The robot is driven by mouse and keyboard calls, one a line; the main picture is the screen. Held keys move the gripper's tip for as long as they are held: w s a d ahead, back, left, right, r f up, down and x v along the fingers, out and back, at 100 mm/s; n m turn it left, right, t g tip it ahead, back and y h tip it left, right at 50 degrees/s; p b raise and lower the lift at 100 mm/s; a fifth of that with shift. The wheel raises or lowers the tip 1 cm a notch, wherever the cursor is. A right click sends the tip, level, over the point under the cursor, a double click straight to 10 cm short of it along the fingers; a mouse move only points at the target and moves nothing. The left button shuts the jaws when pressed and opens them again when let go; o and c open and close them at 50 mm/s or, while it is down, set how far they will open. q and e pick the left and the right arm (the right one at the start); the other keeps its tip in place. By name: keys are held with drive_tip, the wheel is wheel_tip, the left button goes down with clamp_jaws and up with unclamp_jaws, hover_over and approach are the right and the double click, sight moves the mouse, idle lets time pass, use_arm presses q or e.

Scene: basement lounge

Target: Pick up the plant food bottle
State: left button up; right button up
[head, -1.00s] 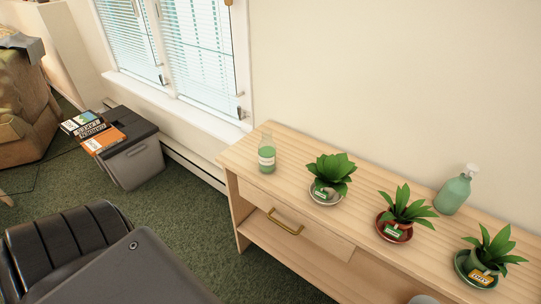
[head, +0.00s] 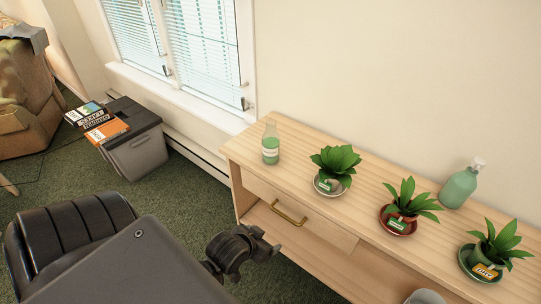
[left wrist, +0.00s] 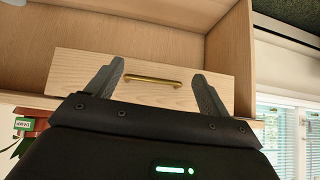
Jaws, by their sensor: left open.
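A small clear bottle of green liquid with a pale label (head: 270,148) stands upright at the left end of the wooden cabinet top. A green pump bottle with a white top (head: 460,186) stands further right, near the wall. I cannot read either bottle's label. My left gripper (head: 268,248) is in front of the cabinet, below the top and near the drawer, well apart from both bottles. In the left wrist view its fingers (left wrist: 157,70) are spread and empty, with the drawer front beyond them; neither bottle is visible there. My right gripper is not in view.
The wooden cabinet (head: 375,200) has a drawer with a brass handle (head: 289,214), also in the left wrist view (left wrist: 153,81), and an open shelf below. Three potted plants on saucers (head: 335,168) stand along its top. A grey bin with books (head: 134,145) stands by the window.

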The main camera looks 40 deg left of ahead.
use_arm(q)
drive_tip(key=w+a+r+n+t+y, duration=0.2)
drive_tip(key=w+a+r+t, duration=0.3)
drive_tip(key=w, duration=0.3)
drive_tip(key=n+t+y, duration=0.1)
drive_tip(key=t+y, duration=0.2)
drive_tip(key=t, duration=0.1)
approach(267, 153)
drive_tip(key=x, duration=0.7)
drive_tip(key=shift+r, duration=0.2)
drive_tip(key=shift+w+a+p, duration=0.1)
drive_tip(key=shift+w+p, duration=0.2)
drive_tip(key=shift+w, duration=0.1)
drive_tip(key=p+x, duration=0.1)
drive_tip(key=x, duration=0.3)
drive_tip(key=shift+w+f, duration=0.1)
drive_tip(key=shift+w, duration=0.05)
drive_tip(key=shift+w+a, duration=0.15)
drive_tip(key=shift+w, duration=0.35)
drive_tip(key=shift+f, duration=0.1)
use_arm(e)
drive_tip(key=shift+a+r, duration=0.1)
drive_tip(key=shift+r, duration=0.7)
